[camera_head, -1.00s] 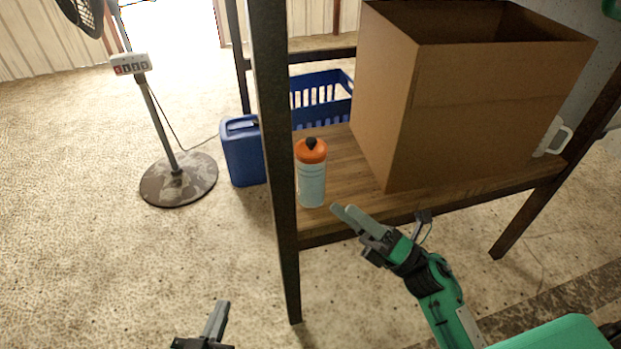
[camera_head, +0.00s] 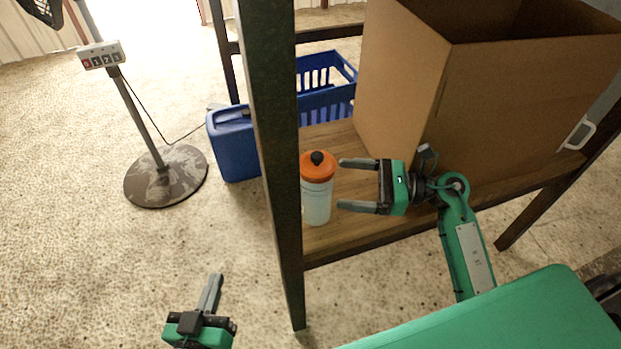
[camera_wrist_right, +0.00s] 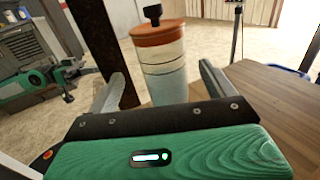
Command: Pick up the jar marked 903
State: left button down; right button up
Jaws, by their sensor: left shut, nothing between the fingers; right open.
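No jar marked 903 can be made out in either view. A pale, translucent bottle (camera_head: 317,203) with an orange lid and black cap stands upright on the wooden shelf, beside the dark front post. It also shows in the right wrist view (camera_wrist_right: 166,75), beyond and between the fingers; no number is readable on it. My right gripper (camera_head: 342,185) is open and empty, just right of the bottle, with its fingers pointing at it. Contact is not evident. My left gripper (camera_head: 213,290) is shut and empty, low over the floor left of the post.
A big open cardboard box (camera_head: 500,110) fills the shelf's right side, behind my right gripper. A blue crate (camera_head: 327,104) is behind the bottle. The dark rack post (camera_head: 275,150) stands left of it. A blue canister (camera_head: 233,147) and a fan stand (camera_head: 166,176) are on the floor.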

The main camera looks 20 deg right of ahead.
aim_at(316, 192)
jog(key=x, duration=0.7)
jog(key=shift+w+a, duration=0.25)
jog(key=shift+w, duration=0.05)
jog(key=c, duration=1.8)
jog(key=shift+o, duration=0.2)
jog(key=shift+r, duration=0.1)
